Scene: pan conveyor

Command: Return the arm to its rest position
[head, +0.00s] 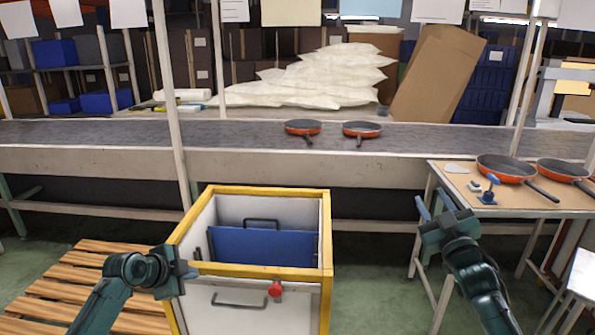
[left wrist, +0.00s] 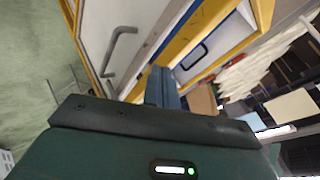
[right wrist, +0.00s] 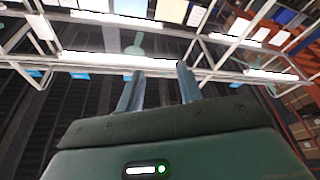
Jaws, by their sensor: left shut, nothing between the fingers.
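My left gripper (head: 190,270) is beside the near left part of the yellow-edged box (head: 250,190), with its fingers together and empty. In the left wrist view the shut fingers (left wrist: 162,85) point toward the box's yellow rim and grey handle. I cannot tell whether they touch the box. My right gripper (head: 436,202) is raised to the left of the wooden side table (head: 520,203). In the right wrist view its two fingers (right wrist: 158,88) are apart with nothing between them.
Two orange pans (head: 303,128) lie on the conveyor (head: 240,135). Two more pans (head: 505,168) and a blue-handled tool (head: 490,188) are on the side table. A blue panel (head: 262,246) stands in the box. A wooden pallet (head: 60,290) lies at left. Floor between box and table is free.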

